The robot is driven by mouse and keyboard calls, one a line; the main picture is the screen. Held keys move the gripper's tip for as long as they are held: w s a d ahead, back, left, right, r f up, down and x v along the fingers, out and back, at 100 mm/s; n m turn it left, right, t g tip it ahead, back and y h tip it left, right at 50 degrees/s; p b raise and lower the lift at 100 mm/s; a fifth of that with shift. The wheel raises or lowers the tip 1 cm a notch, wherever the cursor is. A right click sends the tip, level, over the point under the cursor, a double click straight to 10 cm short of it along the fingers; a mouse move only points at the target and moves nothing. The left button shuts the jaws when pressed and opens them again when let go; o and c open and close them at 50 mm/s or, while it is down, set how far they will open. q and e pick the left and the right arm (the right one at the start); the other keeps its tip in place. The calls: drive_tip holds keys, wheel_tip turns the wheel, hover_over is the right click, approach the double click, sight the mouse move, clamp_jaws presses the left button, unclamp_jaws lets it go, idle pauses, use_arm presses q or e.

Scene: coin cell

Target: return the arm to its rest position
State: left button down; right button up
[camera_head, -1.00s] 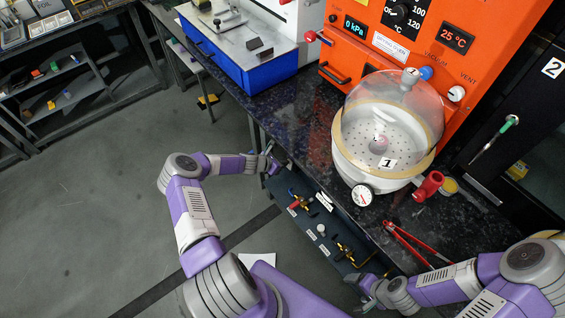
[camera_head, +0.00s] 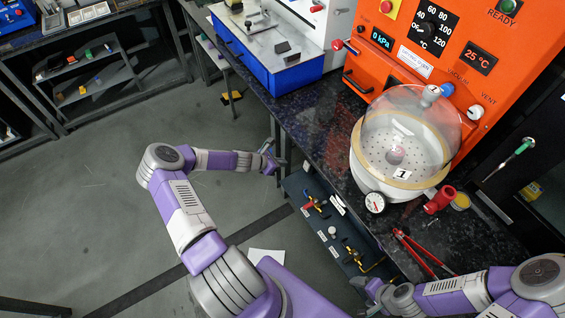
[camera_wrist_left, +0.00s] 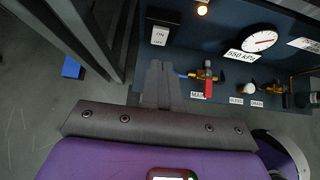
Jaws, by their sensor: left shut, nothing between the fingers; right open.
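My left arm comes in from the left in the head view. Its gripper (camera_head: 275,161) is in front of the bench's front edge, above the left end of the low valve panel. In the left wrist view the left gripper (camera_wrist_left: 159,68) has its fingers together with nothing between them, just left of the red-handled valve (camera_wrist_left: 208,80). My right gripper (camera_head: 367,287) is low near the bench front, at the right end of the valve panel (camera_head: 327,222). Its fingers are small in the head view but look apart and empty.
A glass-domed vacuum chamber (camera_head: 399,185) stands on the dark bench (camera_head: 312,120) before an orange oven (camera_head: 455,62). Red tongs (camera_head: 420,252) lie on the bench near my right arm. A blue-sided machine (camera_head: 262,62) stands further left. The floor at left is open.

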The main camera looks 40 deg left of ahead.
use_arm(q)
drive_tip(key=shift+d, duration=0.1)
idle(0.3)
drive_tip(key=s+d+f+m+g+h, duration=0.1)
drive_tip(key=s+d+m+g, duration=0.15)
drive_tip(key=d+m, duration=0.55)
drive_tip(key=s+d+f+m+g+h, duration=0.1)
drive_tip(key=s+d+f+m+g, duration=0.2)
drive_tip(key=d, duration=0.9)
drive_tip(key=s+d+r+m+g, duration=0.1)
drive_tip(key=s+d+m, duration=0.3)
drive_tip(key=s+m, duration=0.4)
drive_tip(key=s+d+r+m+g+y, duration=0.1)
drive_tip(key=s+d+r+m+g, duration=0.1)
drive_tip(key=s+d+m, duration=0.3)
drive_tip(key=s+m, duration=0.3)
drive_tip(key=m, duration=0.2)
drive_tip(key=shift+s+d+r, duration=0.15)
drive_tip(key=shift+s+d, duration=0.1)
drive_tip(key=shift+s, duration=0.05)
